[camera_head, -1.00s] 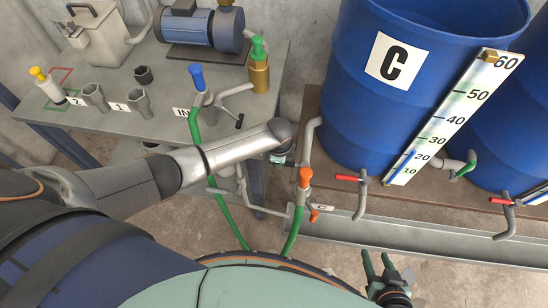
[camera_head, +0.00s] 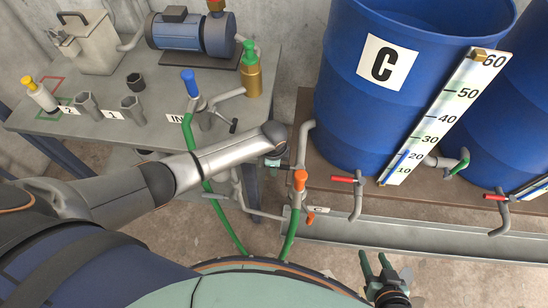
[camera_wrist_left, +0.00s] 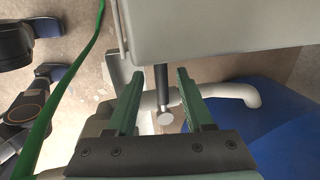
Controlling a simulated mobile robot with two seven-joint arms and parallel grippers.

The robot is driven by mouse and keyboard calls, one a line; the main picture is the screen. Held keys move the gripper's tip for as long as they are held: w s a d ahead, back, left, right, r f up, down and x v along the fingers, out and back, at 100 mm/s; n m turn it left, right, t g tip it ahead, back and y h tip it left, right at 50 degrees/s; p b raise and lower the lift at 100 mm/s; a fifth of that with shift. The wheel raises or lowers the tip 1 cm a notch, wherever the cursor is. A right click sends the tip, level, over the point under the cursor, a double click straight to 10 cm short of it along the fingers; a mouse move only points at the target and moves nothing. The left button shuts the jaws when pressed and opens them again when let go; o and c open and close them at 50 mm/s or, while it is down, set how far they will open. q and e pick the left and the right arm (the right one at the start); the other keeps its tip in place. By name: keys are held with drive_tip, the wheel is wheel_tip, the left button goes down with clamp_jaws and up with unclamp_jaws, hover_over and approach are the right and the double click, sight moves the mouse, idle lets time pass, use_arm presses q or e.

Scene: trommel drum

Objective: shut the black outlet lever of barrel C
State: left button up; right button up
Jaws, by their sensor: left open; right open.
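Barrel C (camera_head: 345,115) is the blue drum with the white C label, right of centre in the head view. Its grey outlet pipe (camera_head: 304,145) comes down at its left side; I cannot make out the black lever there, near my left arm's end. In the left wrist view a black lever (camera_wrist_left: 161,78) with a grey round end stands between the green fingers of my left gripper (camera_wrist_left: 160,74), which is open. A grey pipe (camera_wrist_left: 230,91) runs behind, towards the blue barrel. I cannot tell whether a finger touches the lever. My right gripper (camera_head: 373,255) is open and empty, low in the head view.
An orange-handled valve (camera_head: 299,181) with a green hose stands just right of my left arm's end. Red-handled taps (camera_head: 348,180) stick out in front of the barrels, above a grey trough (camera_head: 440,241). The grey table (camera_head: 75,125) carries a pump (camera_head: 190,33), sockets and a blue-topped valve (camera_head: 189,82).

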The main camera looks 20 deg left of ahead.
use_arm(q)
wheel_tip(320, 180, up, 12)
drive_tip(key=s+p, duration=0.2)
drive_tip(key=shift+s+d, duration=0.15)
drive_tip(key=shift+d, duration=0.05)
idle(0.5)
drive_tip(key=s+d+r+n+h, duration=0.1)
drive_tip(key=s+d+n, duration=0.15)
drive_tip(key=s, duration=0.35)
drive_tip(key=s+d+n+h, duration=0.1)
drive_tip(key=s+n, duration=0.2)
drive_tip(key=s, duration=0.2)
drive_tip(key=s+a+r+n+t+y, duration=0.1)
drive_tip(key=s+a+r+n, duration=0.4)
drive_tip(key=s+a+n, duration=0.45)
drive_tip(key=w+d+f+t+h, duration=0.1)
drive_tip(key=d+f+t, duration=0.1)
drive_tip(key=f, duration=0.3)
drive_tip(key=w+d+f+m+t, duration=0.1)
drive_tip(key=w+d+f+t, duration=0.1)
drive_tip(key=f+t, duration=0.2)
drive_tip(key=shift+w+f+m+h, duration=0.2)
drive_tip(key=shift+f+m+h, duration=0.15)
drive_tip(key=shift+f, duration=0.9)
